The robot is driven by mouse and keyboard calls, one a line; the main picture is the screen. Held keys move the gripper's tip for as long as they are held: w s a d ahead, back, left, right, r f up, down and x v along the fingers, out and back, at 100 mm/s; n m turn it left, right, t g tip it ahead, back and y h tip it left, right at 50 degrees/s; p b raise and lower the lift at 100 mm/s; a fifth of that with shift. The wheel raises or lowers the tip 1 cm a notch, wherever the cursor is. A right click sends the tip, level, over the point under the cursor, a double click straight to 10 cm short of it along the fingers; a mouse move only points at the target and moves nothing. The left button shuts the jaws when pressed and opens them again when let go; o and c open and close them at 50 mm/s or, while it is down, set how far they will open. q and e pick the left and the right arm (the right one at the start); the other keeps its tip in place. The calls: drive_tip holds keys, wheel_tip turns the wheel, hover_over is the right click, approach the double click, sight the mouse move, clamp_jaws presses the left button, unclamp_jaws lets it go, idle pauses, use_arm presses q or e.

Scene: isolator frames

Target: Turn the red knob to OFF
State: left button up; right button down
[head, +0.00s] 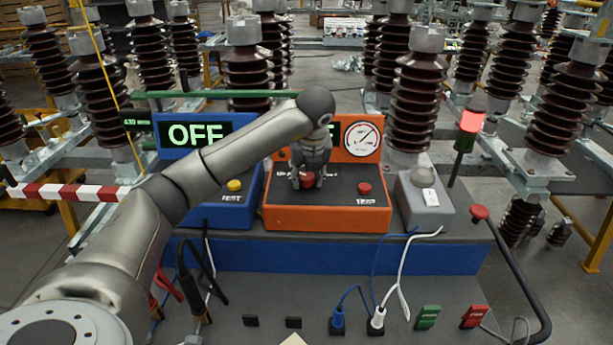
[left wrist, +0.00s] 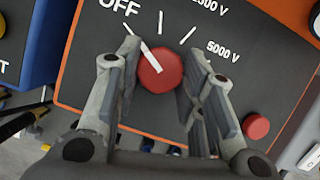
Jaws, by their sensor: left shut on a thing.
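The red knob (left wrist: 161,72) sits on the dark top panel of the orange box (head: 330,218). In the left wrist view its white pointer line points up and left toward the OFF label (left wrist: 118,6). In the head view the knob (head: 307,181) is partly covered by my left gripper (head: 306,182), which comes down on it from above. In the left wrist view the two fingers of my left gripper (left wrist: 160,78) stand on either side of the knob, shut on it. My right gripper is in neither view.
A small red button (head: 364,188) and a gauge (head: 361,139) are on the orange box. A blue box with an OFF display (head: 192,133) stands left, a grey box (head: 425,205) right. Cables (head: 400,270) hang in front. Tall brown insulators (head: 415,100) stand behind.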

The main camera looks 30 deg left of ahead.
use_arm(q)
drive_tip(key=shift+r+n, duration=0.15)
drive_tip(key=shift+n, duration=0.15)
drive_tip(key=o, duration=1)
drive_tip(key=shift+o, duration=0.2)
drive_tip(key=v, duration=1.2)
drive_tip(key=shift+d, duration=0.1)
